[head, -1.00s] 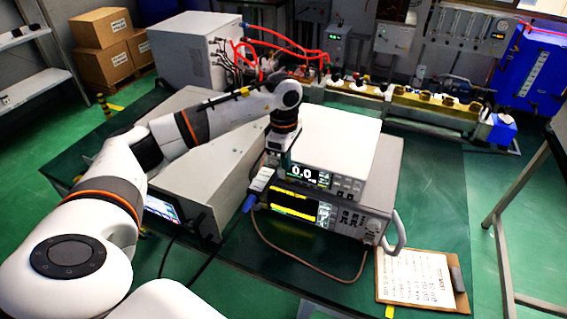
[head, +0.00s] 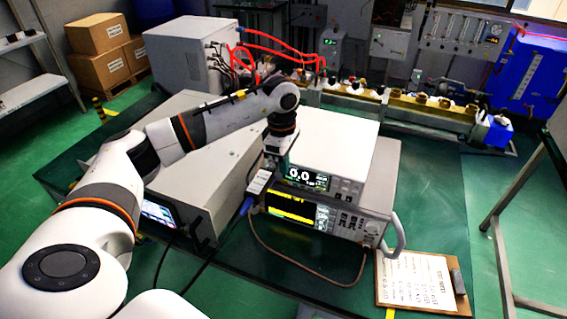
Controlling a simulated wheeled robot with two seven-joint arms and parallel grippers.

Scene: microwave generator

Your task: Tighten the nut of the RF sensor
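The RF sensor appears to be the small pale block (head: 259,182) with a blue end (head: 246,205), at the left front edge of the stacked instruments. My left arm reaches over from the left, and my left gripper (head: 270,165) points down just above and behind this block. The fingertips are small and partly hidden, so I cannot tell whether they touch it or are open. The nut is too small to make out. The upper meter (head: 348,187) shows 0.0 on its display. My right gripper is out of view.
A wider instrument (head: 372,228) with a handle is under the meter. A brown cable (head: 300,275) loops in front of it. A clipboard (head: 418,282) lies at the front right. A long grey cabinet (head: 225,160) stands left. The green table's right side is clear.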

